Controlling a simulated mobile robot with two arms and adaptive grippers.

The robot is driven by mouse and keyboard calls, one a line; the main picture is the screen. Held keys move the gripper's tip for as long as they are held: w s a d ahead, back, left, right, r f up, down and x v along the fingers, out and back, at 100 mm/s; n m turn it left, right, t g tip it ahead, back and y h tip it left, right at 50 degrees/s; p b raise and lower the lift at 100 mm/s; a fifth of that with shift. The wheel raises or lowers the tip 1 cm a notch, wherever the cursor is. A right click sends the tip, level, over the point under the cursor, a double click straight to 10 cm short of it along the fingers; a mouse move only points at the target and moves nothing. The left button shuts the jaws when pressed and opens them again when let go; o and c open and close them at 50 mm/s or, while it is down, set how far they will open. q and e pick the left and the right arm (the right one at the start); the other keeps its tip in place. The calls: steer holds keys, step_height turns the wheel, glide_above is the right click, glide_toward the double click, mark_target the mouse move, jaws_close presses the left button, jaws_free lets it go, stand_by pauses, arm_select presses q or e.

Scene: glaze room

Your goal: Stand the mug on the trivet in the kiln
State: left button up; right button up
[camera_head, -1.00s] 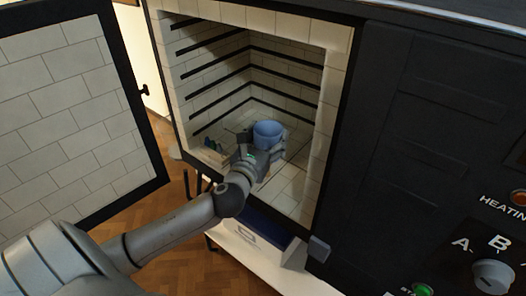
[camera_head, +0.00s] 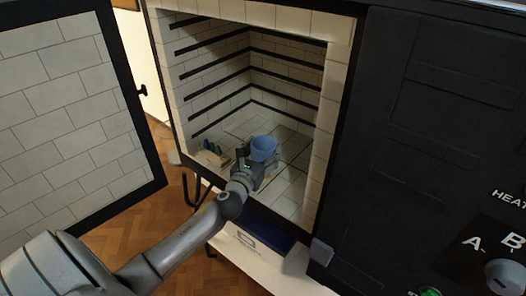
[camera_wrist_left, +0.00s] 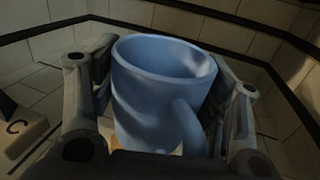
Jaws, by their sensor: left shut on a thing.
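The blue mug (camera_head: 263,148) is inside the kiln (camera_head: 335,130), upright or nearly so. My left gripper (camera_head: 255,163) reaches in through the open kiln front and is shut on the mug. In the left wrist view, the mug (camera_wrist_left: 160,85) sits between the two fingers of the left gripper (camera_wrist_left: 160,110), with its handle facing the camera. I cannot tell whether the mug's base touches anything, as the gripper hides it. I cannot make out the trivet. My right gripper is not in view.
The kiln door (camera_head: 75,110) stands open at the left. The control panel (camera_head: 490,245) is at the right. Kiln floor at the right is bare.

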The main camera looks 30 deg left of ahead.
arm_select(q)
steer(key=o, duration=1.2)
steer(key=shift+s, duration=0.1)
steer(key=shift+s+d+r+b, duration=0.15)
steer(key=shift+s+d, duration=0.25)
steer(key=shift+s, duration=1.55)
steer(key=shift+s+d+f+b, duration=0.1)
steer(key=shift+s+d+b, duration=0.2)
steer(key=shift+s, duration=1.65)
steer(key=shift+s+d+r+b, duration=0.1)
steer(key=shift+s+d, duration=0.35)
steer(key=shift+s, duration=1.5)
